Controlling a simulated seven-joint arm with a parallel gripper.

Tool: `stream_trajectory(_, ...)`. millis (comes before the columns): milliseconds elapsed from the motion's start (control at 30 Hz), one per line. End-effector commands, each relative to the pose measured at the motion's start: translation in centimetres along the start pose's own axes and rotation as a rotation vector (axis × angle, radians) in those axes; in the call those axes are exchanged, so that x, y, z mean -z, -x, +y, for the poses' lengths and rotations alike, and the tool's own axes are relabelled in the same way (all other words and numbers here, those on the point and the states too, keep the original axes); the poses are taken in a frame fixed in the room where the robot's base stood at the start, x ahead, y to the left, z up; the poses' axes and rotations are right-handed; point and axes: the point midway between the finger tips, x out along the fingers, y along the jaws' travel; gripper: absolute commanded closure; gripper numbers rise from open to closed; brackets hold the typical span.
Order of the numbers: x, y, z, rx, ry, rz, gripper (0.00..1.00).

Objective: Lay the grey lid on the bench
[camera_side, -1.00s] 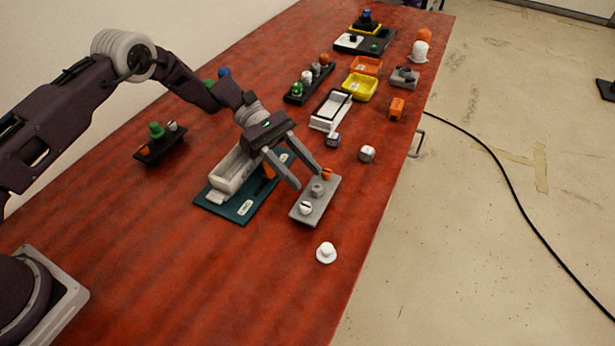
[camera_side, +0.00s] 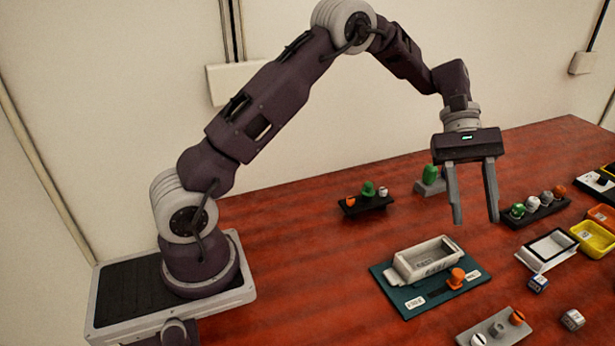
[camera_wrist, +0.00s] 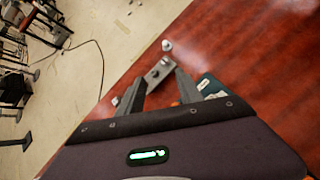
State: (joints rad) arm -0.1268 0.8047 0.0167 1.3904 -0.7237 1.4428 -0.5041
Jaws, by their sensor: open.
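My gripper (camera_side: 476,220) is open and empty, held above the bench (camera_side: 290,260). A grey plate (camera_side: 468,343) lies at the lower right of the side view. It bears a white round piece (camera_side: 478,340), a grey round piece (camera_side: 496,329) in the middle and an orange one (camera_side: 517,317). The grey piece may be the grey lid; I cannot tell for certain. In the wrist view the grey plate (camera_wrist: 154,77) shows beyond and between my fingers (camera_wrist: 160,88), apart from them.
A teal board (camera_side: 400,301) bears an open white box (camera_side: 425,262) and an orange knob (camera_side: 456,278). The bench's left front is clear.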

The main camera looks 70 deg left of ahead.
Motion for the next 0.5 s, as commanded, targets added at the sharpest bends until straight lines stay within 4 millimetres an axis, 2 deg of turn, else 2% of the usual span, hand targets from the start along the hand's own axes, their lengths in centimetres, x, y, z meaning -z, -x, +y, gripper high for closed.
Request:
stream_trajectory(33,-3.0,1.6,-1.1,0.015,-0.085,0.088,0.58)
stream_trajectory(100,-6.7,3.4,-3.8,0.050,-0.218,0.225,0.58)
stream_trajectory(167,-9.6,4.6,-6.7,0.085,-0.337,0.346,0.58)
stream_trajectory(233,-12.5,5.5,-10.5,0.129,-0.480,0.489,0.58)
stream_trajectory(333,-15.2,5.9,-16.4,0.201,-0.679,0.688,0.58)
stream_trajectory(400,-16.1,5.7,-20.0,0.252,-0.801,0.811,0.58)
stream_trajectory(500,-16.2,5.2,-23.9,0.316,-0.932,0.946,0.58)
